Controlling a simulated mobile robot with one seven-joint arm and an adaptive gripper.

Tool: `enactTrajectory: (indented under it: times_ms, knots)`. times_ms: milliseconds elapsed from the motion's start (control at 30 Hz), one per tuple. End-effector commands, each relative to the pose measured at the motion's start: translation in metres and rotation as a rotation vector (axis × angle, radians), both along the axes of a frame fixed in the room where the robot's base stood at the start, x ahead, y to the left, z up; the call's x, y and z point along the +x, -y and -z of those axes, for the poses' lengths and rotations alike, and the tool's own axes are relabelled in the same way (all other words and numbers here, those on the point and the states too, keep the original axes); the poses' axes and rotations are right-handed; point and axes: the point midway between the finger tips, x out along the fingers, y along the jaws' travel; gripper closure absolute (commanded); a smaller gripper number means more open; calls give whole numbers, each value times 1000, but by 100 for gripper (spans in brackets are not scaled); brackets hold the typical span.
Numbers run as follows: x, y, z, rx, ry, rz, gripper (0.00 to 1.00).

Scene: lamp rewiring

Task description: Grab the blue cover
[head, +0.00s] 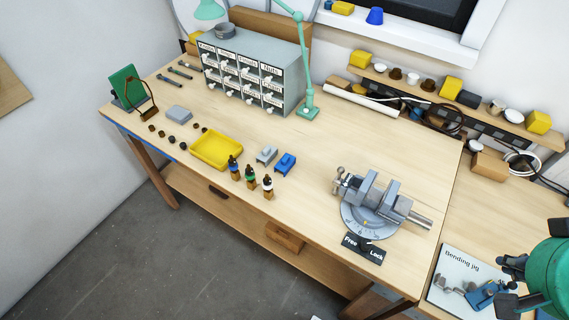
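My gripper (511,286) is at the lower right, over the bending jig board. Its two dark fingers are spread apart with nothing seen held between them. It is far to the right of the blue piece and not touching it. The green wrist behind the fingers is cut off by the picture edge.
Several small bottles (250,175) stand just left of the blue piece, beside a yellow tray (216,150). A grey vise (372,205) stands between the blue piece and my gripper. A drawer cabinet (254,75) and green lamp (308,108) are behind. The bench middle is clear.

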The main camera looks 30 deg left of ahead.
Motion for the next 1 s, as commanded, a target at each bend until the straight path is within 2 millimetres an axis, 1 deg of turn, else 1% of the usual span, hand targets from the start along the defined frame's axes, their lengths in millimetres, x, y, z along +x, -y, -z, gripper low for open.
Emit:
enactTrajectory:
  times_ms: [133,267,300,367,400,500,833,1000]
  knots:
    - [0,0,0,0,0,0,100]
    - [0,0,0,0,0,0,74]
    - [0,0,0,0,0,0,66]
    - [0,0,0,0,0,0,54]
    - [0,0,0,0,0,0,46]
    - [0,0,0,0,0,0,28]
    - [1,-1,-1,1,-1,0,28]
    - [9,-6,-4,7,-10,-4,28]
